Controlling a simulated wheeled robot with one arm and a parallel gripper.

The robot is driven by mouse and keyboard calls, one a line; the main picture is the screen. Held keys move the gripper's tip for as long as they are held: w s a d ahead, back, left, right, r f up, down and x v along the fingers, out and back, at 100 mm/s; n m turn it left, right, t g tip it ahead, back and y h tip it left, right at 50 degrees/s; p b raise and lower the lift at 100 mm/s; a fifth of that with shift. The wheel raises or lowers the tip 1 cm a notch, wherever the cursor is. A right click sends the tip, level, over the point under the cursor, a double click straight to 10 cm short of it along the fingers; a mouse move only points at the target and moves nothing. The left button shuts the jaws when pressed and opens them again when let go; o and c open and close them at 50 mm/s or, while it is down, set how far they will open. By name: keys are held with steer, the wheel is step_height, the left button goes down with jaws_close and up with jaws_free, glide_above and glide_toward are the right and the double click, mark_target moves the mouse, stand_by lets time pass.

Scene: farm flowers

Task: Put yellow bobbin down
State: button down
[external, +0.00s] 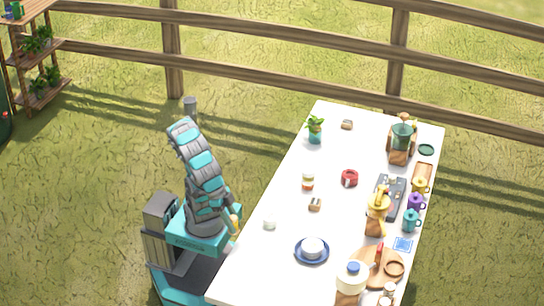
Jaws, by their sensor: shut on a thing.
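A small yellow and pale thing (234,224), which looks like the yellow bobbin, shows at the front edge of my base, beside the left long edge of the white table (262,205). My arm is folded over my base. My gripper (231,217) is at that thing and shut on it, off the tabletop. The fingers are small and mostly hidden by the arm, so the exact grasp is not clear.
The table's left middle is fairly clear, with a white cup (270,222), a small brown piece (315,204), a jar (308,181) and a blue saucer (312,258). Mugs, a tray and a coffee pot (378,208) crowd its right side. A wooden fence (290,38) runs behind.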

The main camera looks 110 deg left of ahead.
steer(key=w+d, duration=0.3)
steer(key=w+d+f+p, duration=0.1)
steer(key=w+d, duration=0.2)
steer(key=w, duration=0.1)
steer(key=w+d+p, duration=0.1)
steer(key=w+d, duration=0.2)
steer(key=d, duration=0.1)
steer(key=shift+w+d+f, duration=0.1)
steer(key=shift+w+f, duration=0.05)
steer(key=shift+w, duration=0.1)
steer(key=shift+f, duration=1.75)
steer(key=shift+f, duration=0.2)
steer(key=c, duration=0.5)
jaws_free()
steer(key=shift+r, duration=0.1)
steer(key=shift+p+v, duration=0.3)
steer(key=shift+v, duration=3.6)
